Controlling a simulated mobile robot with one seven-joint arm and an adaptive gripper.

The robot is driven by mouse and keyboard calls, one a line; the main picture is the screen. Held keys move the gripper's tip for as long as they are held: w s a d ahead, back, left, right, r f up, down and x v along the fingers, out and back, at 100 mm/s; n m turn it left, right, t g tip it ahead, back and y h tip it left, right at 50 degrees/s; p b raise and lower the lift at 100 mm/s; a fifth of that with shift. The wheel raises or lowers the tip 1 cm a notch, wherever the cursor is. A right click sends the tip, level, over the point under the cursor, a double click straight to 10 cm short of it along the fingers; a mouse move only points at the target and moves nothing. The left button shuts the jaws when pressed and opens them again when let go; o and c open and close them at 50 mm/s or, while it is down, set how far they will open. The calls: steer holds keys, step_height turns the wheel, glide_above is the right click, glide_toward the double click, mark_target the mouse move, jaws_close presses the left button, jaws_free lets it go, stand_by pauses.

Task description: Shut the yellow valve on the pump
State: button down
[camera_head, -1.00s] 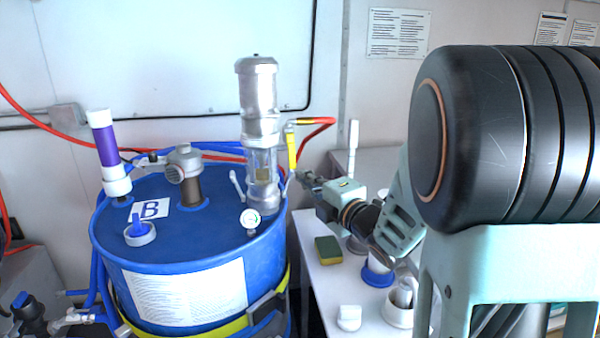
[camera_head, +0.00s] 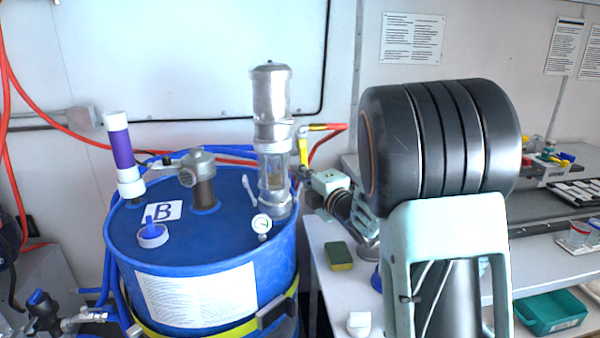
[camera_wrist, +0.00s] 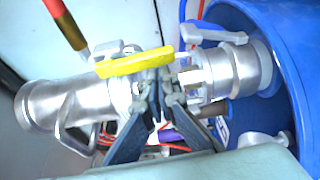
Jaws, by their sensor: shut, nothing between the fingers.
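The pump (camera_head: 271,108) is a silver upright cylinder on top of the blue drum (camera_head: 190,250). The yellow valve handle (camera_head: 303,148) stands at its right side, by a red hose. In the wrist view the yellow handle (camera_wrist: 135,63) lies across the metal pipe fitting, just above my fingertips. My gripper (camera_head: 307,180) is right of the pump, just below the handle. In the wrist view my gripper (camera_wrist: 163,92) has its dark fingers together with nothing between them. Whether the fingers touch the handle or fitting is unclear.
A pressure gauge (camera_head: 261,223), a grey fitting (camera_head: 199,170) and a purple-white tube (camera_head: 122,155) are on the drum. A white table (camera_head: 335,290) with a sponge (camera_head: 339,256) stands at right. A green bin (camera_head: 552,312) is at lower right.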

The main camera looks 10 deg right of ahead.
steer(key=shift+d+f+n+b, duration=0.1)
steer(key=shift+d+n+b, duration=0.35)
steer(key=shift+b, duration=0.2)
steer(key=d+r+n+g+h+b, duration=0.2)
steer(key=d+r+n+h+b, duration=0.2)
steer(key=n, duration=0.7)
steer(key=shift+d+r+n+h, duration=0.35)
steer(key=shift+d+h, duration=0.35)
steer(key=shift+d, duration=0.55)
steer(key=shift+w+r, duration=0.1)
steer(key=shift+d, duration=0.1)
steer(key=shift+d, duration=0.7)
